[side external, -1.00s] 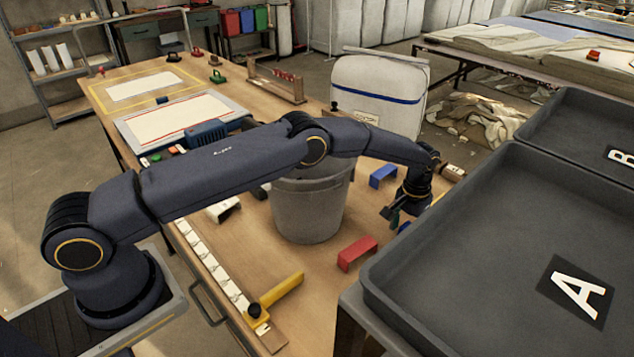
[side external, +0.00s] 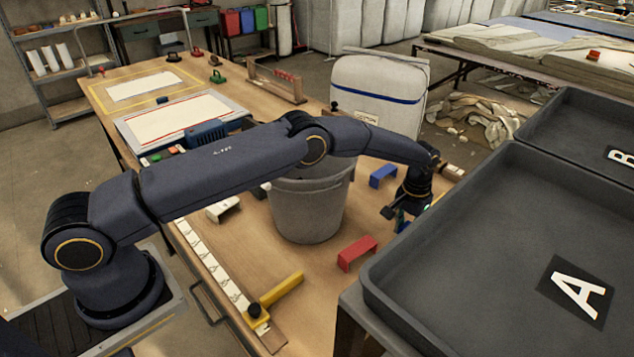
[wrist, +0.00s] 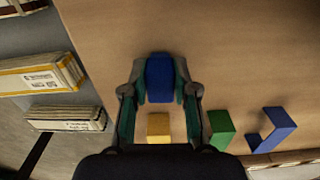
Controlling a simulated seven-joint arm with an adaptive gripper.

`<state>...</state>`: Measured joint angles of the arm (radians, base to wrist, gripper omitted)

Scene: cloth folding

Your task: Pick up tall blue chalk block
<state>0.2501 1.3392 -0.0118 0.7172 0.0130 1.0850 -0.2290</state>
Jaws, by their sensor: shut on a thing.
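A blue block (wrist: 159,76) stands between the fingertips of my gripper (wrist: 160,88) in the wrist view, with a teal-lined finger against each side. My gripper is shut on it. In the side external view my gripper (side external: 402,214) is low over the wooden table, between the grey bin and the black tray marked A. The held block is mostly hidden there by the gripper and tray edge. I cannot tell whether the block touches the table.
Near the gripper in the wrist view are a yellow block (wrist: 158,125), a green block (wrist: 221,127) and another blue piece (wrist: 272,128). A grey bin (side external: 308,212), red bridge (side external: 357,252), blue bridge (side external: 383,175) and tray A (side external: 470,240) surround the gripper.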

